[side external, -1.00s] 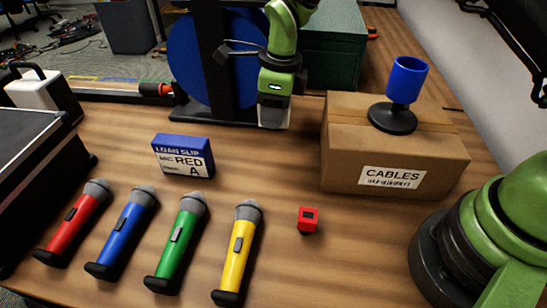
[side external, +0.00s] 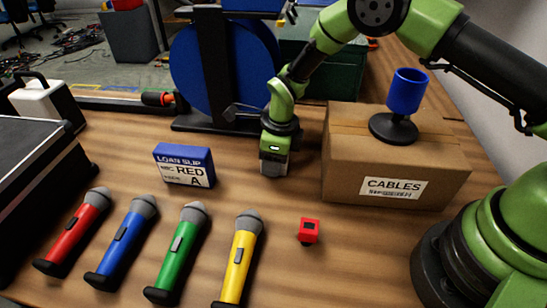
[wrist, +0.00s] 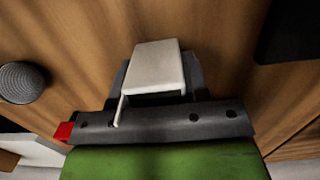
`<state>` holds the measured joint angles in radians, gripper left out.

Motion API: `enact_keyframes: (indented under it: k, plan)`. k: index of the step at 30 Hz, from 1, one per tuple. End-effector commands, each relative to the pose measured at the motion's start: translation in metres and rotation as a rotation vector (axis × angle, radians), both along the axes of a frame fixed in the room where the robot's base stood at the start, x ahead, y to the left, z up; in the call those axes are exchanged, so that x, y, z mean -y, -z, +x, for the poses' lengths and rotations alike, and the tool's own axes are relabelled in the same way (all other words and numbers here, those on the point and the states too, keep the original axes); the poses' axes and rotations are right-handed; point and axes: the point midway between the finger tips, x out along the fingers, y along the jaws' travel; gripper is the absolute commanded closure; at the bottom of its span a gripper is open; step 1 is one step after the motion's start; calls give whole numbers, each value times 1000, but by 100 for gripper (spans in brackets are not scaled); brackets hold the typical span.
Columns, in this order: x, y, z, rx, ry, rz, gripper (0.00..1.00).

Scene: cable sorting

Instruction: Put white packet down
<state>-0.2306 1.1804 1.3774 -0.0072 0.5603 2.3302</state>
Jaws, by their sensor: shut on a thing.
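The white packet (wrist: 155,68) is a small pale block between the dark fingers of my gripper in the wrist view, with wood grain behind it. In the side view my gripper (side external: 273,168) points down, close above or at the tabletop, between the loan slip box and the cardboard box. It is shut on the packet. In the side view the pale end of the gripper and the packet are hard to tell apart, and I cannot tell whether the packet touches the table.
The blue loan slip box (side external: 184,166) stands left of my gripper and the CABLES box (side external: 345,175), with a blue cup (side external: 407,91) on top, stands right. Several microphones (side external: 184,250) and a red cube (side external: 308,231) lie in front. Bare wood surrounds my gripper.

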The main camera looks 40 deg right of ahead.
Motion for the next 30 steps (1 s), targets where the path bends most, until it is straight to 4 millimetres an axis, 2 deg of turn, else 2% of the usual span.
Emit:
enact_keyframes:
  k: [3, 4, 6, 7, 15, 19, 23, 30]
  plan:
    - [0, 3, 0, -1, 0, 0, 80]
    - [0, 3, 0, -1, 0, 0, 54]
    - [0, 3, 0, -1, 0, 0, 38]
    - [0, 3, 0, -1, 0, 0, 33]
    - [0, 2, 0, 0, 0, 0, 33]
    - [1, -9, 0, 2, 0, 1, 33]
    - [3, -32, -2, 4, 0, 1, 33]
    - [7, -85, -6, 5, 1, 1, 33]
